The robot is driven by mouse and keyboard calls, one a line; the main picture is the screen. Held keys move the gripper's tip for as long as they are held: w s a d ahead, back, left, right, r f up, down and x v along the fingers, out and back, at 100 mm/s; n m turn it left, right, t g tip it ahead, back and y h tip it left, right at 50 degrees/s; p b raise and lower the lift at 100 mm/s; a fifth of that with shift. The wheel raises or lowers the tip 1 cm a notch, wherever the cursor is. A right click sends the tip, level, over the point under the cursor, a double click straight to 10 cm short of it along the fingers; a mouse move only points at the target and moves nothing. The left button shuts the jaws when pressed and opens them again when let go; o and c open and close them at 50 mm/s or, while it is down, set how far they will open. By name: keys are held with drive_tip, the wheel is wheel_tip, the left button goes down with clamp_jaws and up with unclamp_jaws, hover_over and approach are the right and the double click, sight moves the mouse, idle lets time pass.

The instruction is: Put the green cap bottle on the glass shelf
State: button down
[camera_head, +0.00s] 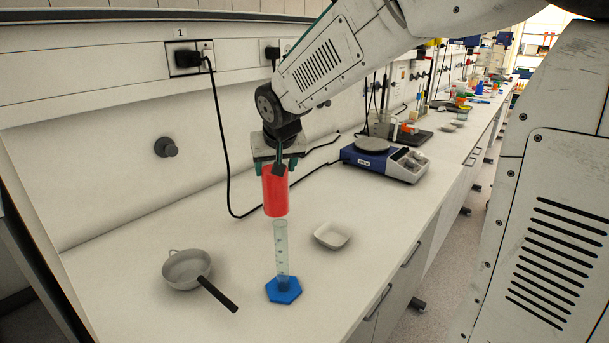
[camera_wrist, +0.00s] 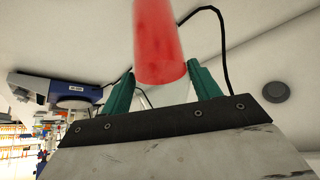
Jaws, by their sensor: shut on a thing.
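My gripper (camera_head: 276,167) is in the upper middle of the head view, pointing down above the white bench. It is shut on a red bottle (camera_head: 275,193), which hangs upright with its lower end above the bench. In the wrist view the red bottle (camera_wrist: 160,45) rises between the two green fingers of my gripper (camera_wrist: 162,88), with a pale, see-through part near the fingers. The bottle's top is hidden in the gripper in the head view, and I see no green cap. I cannot make out a glass shelf in either view.
A measuring cylinder with a blue base (camera_head: 284,290) stands below the bottle. A pan with a dark handle (camera_head: 187,269) is at left, a small white dish (camera_head: 331,236) at right. A blue-and-white hotplate (camera_head: 385,161) stands farther back. A black cable (camera_head: 225,150) hangs on the wall.

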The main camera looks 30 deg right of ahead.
drive_tip(key=w+d+f, duration=0.3)
drive_tip(key=d+f, duration=0.1)
drive_tip(key=d, duration=0.5)
drive_tip(key=shift+f, duration=0.15)
drive_tip(key=shift+c, duration=1.8)
unclamp_jaws()
drive_tip(key=shift+f, duration=0.15)
